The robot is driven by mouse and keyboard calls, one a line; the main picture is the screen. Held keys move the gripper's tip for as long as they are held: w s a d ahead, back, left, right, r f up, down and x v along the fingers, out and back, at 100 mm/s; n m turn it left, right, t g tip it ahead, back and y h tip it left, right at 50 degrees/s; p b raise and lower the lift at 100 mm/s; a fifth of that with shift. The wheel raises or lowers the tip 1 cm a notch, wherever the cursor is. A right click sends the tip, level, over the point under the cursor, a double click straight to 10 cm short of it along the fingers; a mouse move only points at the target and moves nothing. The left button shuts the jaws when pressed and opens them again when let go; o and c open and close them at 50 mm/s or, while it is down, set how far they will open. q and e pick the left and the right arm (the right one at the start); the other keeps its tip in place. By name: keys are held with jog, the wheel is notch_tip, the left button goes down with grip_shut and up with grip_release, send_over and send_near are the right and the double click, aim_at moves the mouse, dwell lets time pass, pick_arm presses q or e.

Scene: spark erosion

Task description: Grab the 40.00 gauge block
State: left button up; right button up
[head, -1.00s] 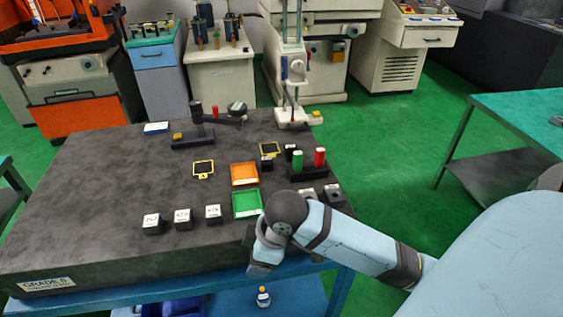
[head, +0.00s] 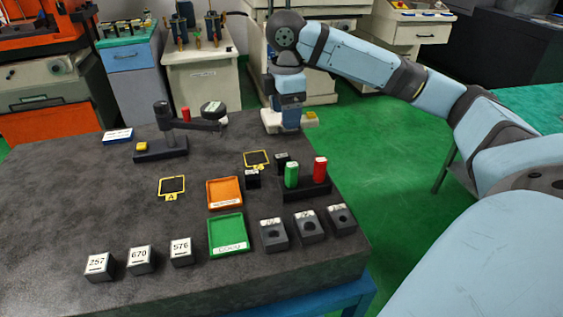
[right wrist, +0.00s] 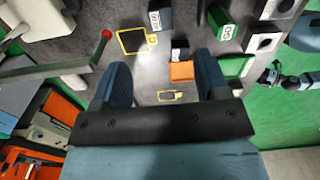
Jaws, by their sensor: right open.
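Two small dark blocks with pale labels stand by the yellow frame at the back: one block (head: 253,179) in front of it and one block (head: 282,162) at its right. Dark labelled blocks also show in the right wrist view (right wrist: 161,20), one lower down (right wrist: 180,52). I cannot read which is the 40.00 gauge block. My right gripper (head: 288,122) points down beyond them over the table's back edge. Its fingers (right wrist: 163,75) are open and apart, with nothing held between them. My left gripper is out of view.
A green cylinder (head: 291,174) and a red cylinder (head: 320,170) stand in a dark holder. Orange tray (head: 225,194), green tray (head: 228,234) and several numbered blocks (head: 140,260) lie nearer. A dial stand (head: 162,152) is at the left.

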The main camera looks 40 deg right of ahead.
jog(key=b, duration=0.2)
send_over(283, 158)
jog(key=f, duration=0.5)
jog(key=d+f, duration=0.1)
jog(key=f, duration=0.1)
jog(key=shift+f, duration=0.8)
jog(key=shift+a+f, duration=0.1)
jog(key=shift+f, duration=0.1)
jog(key=f, duration=0.1)
jog(key=f+b, duration=0.1)
jog(key=f, duration=0.2)
jog(key=shift+a+f, duration=0.25)
jog(key=shift+a, duration=0.15)
jog(key=shift+f, duration=0.15)
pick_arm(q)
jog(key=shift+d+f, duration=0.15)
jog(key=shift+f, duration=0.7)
pick_arm(e)
jog(key=c, duration=1.3)
